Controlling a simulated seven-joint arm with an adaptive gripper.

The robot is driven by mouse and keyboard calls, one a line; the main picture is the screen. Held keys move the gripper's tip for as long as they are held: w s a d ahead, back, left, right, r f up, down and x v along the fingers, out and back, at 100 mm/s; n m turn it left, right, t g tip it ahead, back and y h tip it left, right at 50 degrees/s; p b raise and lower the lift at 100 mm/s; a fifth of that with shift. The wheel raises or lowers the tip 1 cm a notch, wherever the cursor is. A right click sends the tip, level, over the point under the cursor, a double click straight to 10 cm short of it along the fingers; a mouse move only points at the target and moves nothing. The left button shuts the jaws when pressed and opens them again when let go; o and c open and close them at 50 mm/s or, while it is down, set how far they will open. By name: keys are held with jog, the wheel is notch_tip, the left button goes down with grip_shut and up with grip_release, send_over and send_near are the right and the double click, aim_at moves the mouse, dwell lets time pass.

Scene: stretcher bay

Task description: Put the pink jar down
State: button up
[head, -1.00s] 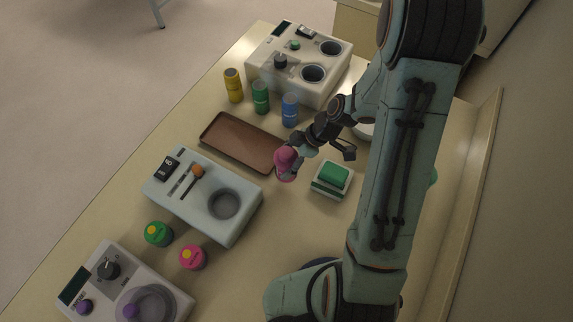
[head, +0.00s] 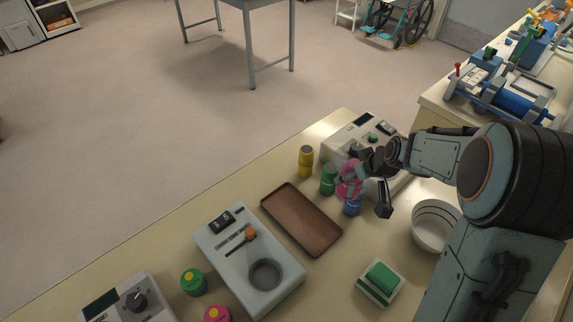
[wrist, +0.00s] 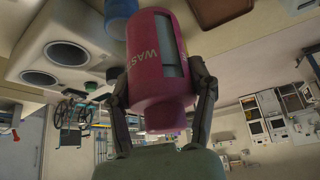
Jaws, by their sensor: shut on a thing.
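My gripper (head: 360,174) is shut on the pink jar (head: 349,181), holding it near the far machine, in front of the blue jar (head: 351,206) and beside the green jar (head: 328,179). In the wrist view the pink jar (wrist: 156,84) sits between both fingers, with a pale label window and part of a word, "WAS". I cannot tell how high it is above the table. Another pink-topped jar (head: 217,314) with a yellow centre stands at the bottom edge.
A brown tray (head: 301,219) lies empty left of the held jar. A yellow jar (head: 305,161) stands behind it. The white two-well machine (head: 365,130) is close behind my gripper. A white bowl (head: 436,205) and a green-topped block (head: 381,284) stand to the right.

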jog(key=w+a+n, duration=0.1)
jog(key=w+a, duration=0.4)
jog(key=a, duration=0.7)
jog(key=shift+y, duration=0.3)
jog(key=shift+w+a+f, duration=0.6)
jog(key=shift+w+f, duration=0.9)
jog(key=shift+w, duration=0.75)
jog(key=shift+w+a+f, duration=0.65)
jog(key=shift+w+f, duration=0.9)
jog(key=shift+w, duration=0.65)
jog(key=shift+w+a+f, duration=0.6)
jog(key=shift+w+f, duration=0.9)
jog(key=shift+w, duration=0.75)
jog(key=shift+f, duration=1.45)
